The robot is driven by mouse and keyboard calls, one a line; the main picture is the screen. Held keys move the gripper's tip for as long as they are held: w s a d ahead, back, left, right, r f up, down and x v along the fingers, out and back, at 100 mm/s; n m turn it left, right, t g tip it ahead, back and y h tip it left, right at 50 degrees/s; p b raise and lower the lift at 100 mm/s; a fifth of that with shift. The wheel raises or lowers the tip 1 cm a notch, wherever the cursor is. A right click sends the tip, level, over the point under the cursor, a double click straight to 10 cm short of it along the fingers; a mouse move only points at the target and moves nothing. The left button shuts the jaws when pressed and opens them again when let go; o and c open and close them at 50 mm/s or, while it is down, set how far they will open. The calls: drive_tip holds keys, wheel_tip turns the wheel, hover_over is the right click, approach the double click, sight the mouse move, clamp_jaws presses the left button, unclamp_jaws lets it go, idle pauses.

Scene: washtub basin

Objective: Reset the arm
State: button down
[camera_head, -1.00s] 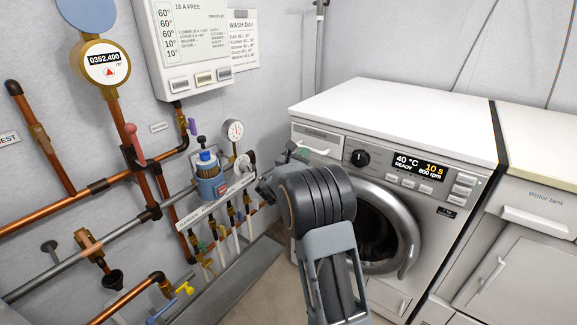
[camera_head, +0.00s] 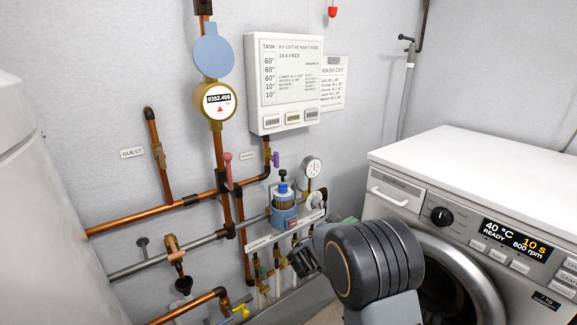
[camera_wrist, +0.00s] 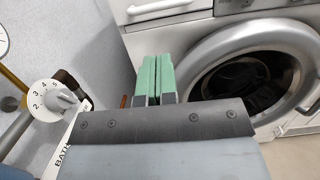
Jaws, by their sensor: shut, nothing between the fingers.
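My gripper (camera_wrist: 155,80) shows in the wrist view as two green fingers side by side, shut with nothing between them. It points toward the front of the washing machine (camera_wrist: 210,35), left of the round door. In the head view my arm is folded at the lower middle, in front of the washing machine (camera_head: 400,196). The fingers are mostly hidden behind my arm in the head view.
A dial knob (camera_wrist: 62,99) is close at the left in the wrist view. Copper pipes (camera_head: 150,214), a round meter (camera_head: 215,101), a blue-capped filter (camera_head: 284,205) and a pressure gauge (camera_head: 311,167) are on the wall. A white control panel (camera_head: 285,85) hangs above.

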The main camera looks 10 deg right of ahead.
drive_tip(key=s+d+r+m+g+y+p, duration=0.3)
drive_tip(key=s+r+m+g+y+p, duration=0.4)
drive_tip(key=s+r+m+p, duration=0.65)
drive_tip(key=s+a+r+m+t+y+p, duration=0.1)
drive_tip(key=s+a+r+m+y+p, duration=0.9)
drive_tip(key=a+r+p, duration=0.3)
wheel_tip(320, 180, up, 3)
drive_tip(key=p, duration=0.4)
drive_tip(key=shift+s+a+f+y, duration=0.2)
drive_tip(key=shift+s+a+y, duration=0.05)
drive_tip(key=shift+s+y, duration=0.15)
